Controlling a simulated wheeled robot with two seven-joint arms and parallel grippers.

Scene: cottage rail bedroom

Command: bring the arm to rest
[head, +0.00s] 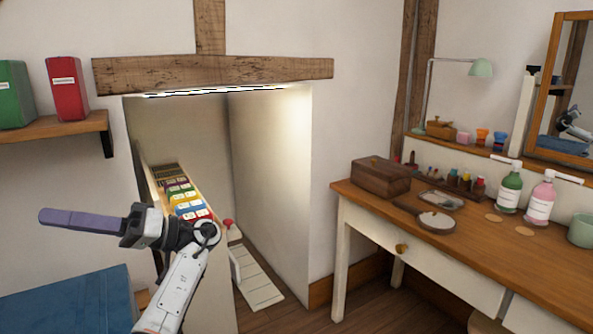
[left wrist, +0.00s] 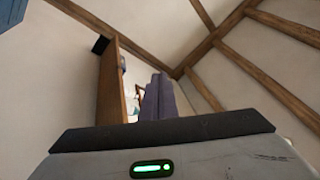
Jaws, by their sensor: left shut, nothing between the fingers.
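My left arm comes up from the bottom of the head view in front of the lit alcove. Its left gripper (head: 48,216) points to the left, with its long purple fingers shut together and nothing between them. It is raised in open air, in front of the white wall and above a blue surface. In the left wrist view the shut purple fingers (left wrist: 158,80) point up past the dark edge of the gripper body. My right gripper is not in view.
A wall shelf (head: 60,127) with red and green boxes is at the upper left. A blue-topped piece (head: 75,305) lies below the gripper. The alcove holds a rack of coloured items (head: 185,200). A wooden desk (head: 470,240) with bottles and a wooden box stands right.

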